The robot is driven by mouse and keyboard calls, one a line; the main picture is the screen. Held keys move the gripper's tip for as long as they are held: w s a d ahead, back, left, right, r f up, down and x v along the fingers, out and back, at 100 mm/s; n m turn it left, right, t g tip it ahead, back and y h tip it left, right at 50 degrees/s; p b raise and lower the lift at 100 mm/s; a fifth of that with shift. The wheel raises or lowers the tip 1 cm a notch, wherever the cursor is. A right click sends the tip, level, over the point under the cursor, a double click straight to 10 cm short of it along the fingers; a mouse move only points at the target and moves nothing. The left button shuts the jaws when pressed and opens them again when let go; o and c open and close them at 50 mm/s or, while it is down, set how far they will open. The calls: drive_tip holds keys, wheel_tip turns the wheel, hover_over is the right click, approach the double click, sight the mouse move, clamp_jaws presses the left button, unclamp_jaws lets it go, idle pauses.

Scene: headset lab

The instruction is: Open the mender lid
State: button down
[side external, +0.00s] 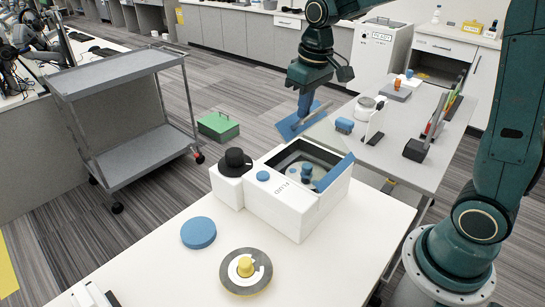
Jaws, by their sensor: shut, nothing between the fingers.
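A white box-shaped machine (296,212) with dark lettering stands on the near white table, and I take it to be the mender. Its top shows a dark-framed opening or clear window with blue parts (307,170) inside. A blue strip (335,172) runs along its right top edge. I cannot tell for sure which part is the lid or how far it is open. My gripper (303,112) is shut and empty, above and behind the machine, pointing down. A flat blue panel (290,129) shows by its fingertips; I cannot tell whether they touch.
A blue disc (198,232) and a grey round plate with a yellow knob (246,270) lie on the near table (330,268). A black knob (236,160) tops the machine's left block. A grey cart (135,125) stands left; a second table (425,165) with several items stands right.

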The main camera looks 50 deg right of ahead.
drive_tip(key=shift+s+r, duration=0.1)
drive_tip(key=shift+s, duration=0.1)
drive_tip(key=shift+s+r+t, duration=0.2)
drive_tip(key=shift+s+t, duration=0.1)
drive_tip(key=shift+s, duration=0.2)
drive_tip(key=shift+s+r+t, duration=0.2)
drive_tip(key=shift+s+t, duration=0.1)
drive_tip(key=shift+s, duration=0.15)
drive_tip(key=s+t, duration=0.2)
drive_tip(key=s, duration=1.1)
drive_tip(key=shift+r, duration=0.55)
drive_tip(key=v, duration=1.3)
drive_tip(key=shift+s, duration=0.15)
drive_tip(key=shift+s+r, duration=0.1)
drive_tip(key=shift+r, duration=0.05)
